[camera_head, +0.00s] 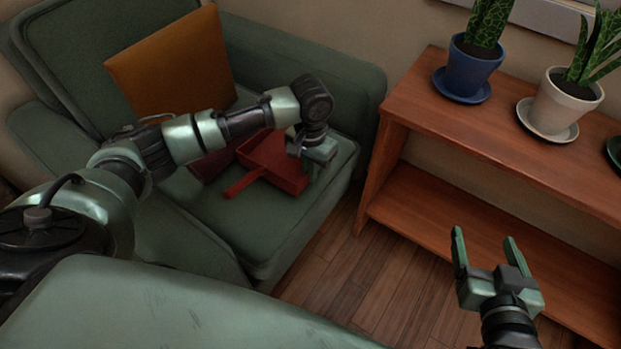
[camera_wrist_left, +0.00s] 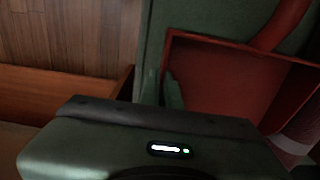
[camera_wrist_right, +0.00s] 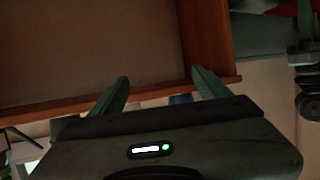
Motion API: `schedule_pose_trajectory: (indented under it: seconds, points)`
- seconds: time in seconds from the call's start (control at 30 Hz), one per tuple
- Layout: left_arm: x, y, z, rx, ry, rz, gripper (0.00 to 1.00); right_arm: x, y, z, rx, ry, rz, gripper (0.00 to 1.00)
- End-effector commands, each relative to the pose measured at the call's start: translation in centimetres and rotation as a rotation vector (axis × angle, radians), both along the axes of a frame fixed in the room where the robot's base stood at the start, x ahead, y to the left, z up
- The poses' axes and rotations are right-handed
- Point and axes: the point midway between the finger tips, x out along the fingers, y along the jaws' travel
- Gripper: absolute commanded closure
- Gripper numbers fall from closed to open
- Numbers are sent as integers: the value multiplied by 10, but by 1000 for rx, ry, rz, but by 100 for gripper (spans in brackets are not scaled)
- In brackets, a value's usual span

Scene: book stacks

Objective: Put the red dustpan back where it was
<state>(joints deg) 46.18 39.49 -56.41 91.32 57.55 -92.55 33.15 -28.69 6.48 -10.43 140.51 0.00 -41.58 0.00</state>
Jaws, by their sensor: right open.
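The red dustpan (camera_head: 272,158) lies on the green armchair seat (camera_head: 255,222), its handle pointing toward the lower left. In the left wrist view the dustpan (camera_wrist_left: 225,85) fills the right side. My left gripper (camera_head: 307,165) is at the dustpan's right edge. In the left wrist view its fingers (camera_wrist_left: 161,88) are close together, one on each side of the dustpan's side wall, so it appears shut on that wall. My right gripper (camera_head: 484,255) is open and empty in front of the wooden shelf, and it also shows open in the right wrist view (camera_wrist_right: 160,95).
A dark red item (camera_head: 205,166) is partly hidden beside the dustpan. An orange cushion (camera_head: 170,65) leans on the chair back. The wooden shelf (camera_head: 430,108) stands at the right, with a blue pot (camera_head: 470,70) and a white pot (camera_head: 560,100) on top. Its lower board (camera_head: 440,225) looks mostly bare.

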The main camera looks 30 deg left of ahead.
Motion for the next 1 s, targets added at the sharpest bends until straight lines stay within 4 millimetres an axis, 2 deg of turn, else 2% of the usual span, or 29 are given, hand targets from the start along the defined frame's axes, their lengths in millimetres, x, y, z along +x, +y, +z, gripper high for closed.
schedule_pose_trajectory:
  seconds: [0.1, 0.3, 0.67, 0.77, 0.8, 1.0]
  points:
    - [0, 0, -15, 1, 2, 1, 100, 9, 5, 18, 27, -109, 7, 23]
    - [0, 0, -27, 0, 0, 0, 100, 16, 11, 44, 58, -236, 15, 23]
    - [0, 0, -28, 1, 0, 0, 100, 16, 11, 46, 59, -240, 15, 23]
    - [0, 0, -29, 0, 1, 0, 77, 16, 10, 44, 58, -233, 15, 23]
    - [0, 0, -29, 0, 1, 0, 75, 16, 10, 44, 58, -233, 15, 23]
    - [0, 0, -29, 0, 1, 0, 75, 16, 10, 44, 57, -234, 14, 23]
